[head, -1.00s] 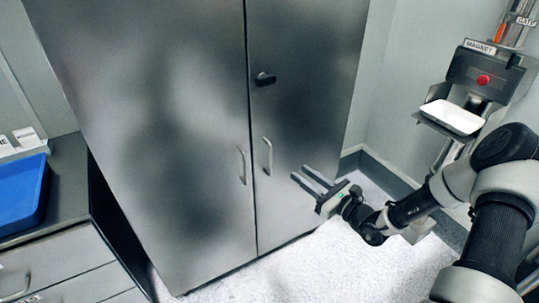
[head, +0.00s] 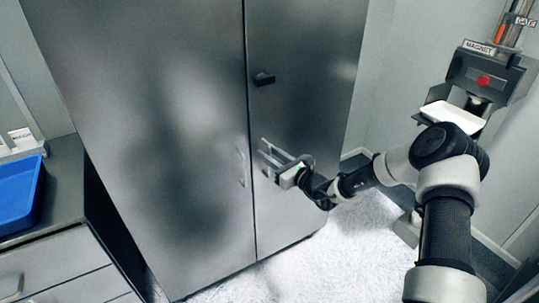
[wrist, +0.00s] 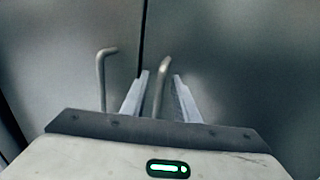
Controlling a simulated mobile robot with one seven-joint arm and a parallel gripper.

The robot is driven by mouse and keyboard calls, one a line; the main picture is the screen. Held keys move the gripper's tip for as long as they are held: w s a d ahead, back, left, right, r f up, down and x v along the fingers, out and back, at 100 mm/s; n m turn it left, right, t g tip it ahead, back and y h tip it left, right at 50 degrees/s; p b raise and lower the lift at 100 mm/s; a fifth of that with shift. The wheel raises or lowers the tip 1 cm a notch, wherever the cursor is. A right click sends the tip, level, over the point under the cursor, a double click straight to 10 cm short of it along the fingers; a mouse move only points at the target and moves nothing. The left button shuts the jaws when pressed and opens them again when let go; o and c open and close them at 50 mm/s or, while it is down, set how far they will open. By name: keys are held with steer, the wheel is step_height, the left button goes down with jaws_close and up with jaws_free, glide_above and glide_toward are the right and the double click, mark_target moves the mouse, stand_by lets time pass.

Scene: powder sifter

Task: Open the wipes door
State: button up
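A tall grey metal cabinet has two doors, and no wipes label shows on either. The left door (head: 160,130) and right door (head: 310,90) both look shut. My gripper (head: 263,148) is at the right door's handle, which it mostly hides in the head view. In the wrist view, the right door handle (wrist: 161,85) stands between the two separated fingers of my gripper (wrist: 160,76). The fingers are open, with a gap beside the handle. The left door handle (wrist: 102,75) is outside the fingers, to the left; it also shows in the head view (head: 241,167).
A black latch (head: 264,79) sits on the right door above the handle. A blue tray (head: 18,190) rests on the drawer counter at left. A magnet-labelled station with a white tray (head: 455,116) is at right. The floor before the cabinet is clear.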

jaws_close()
steer(key=shift+d, duration=0.1)
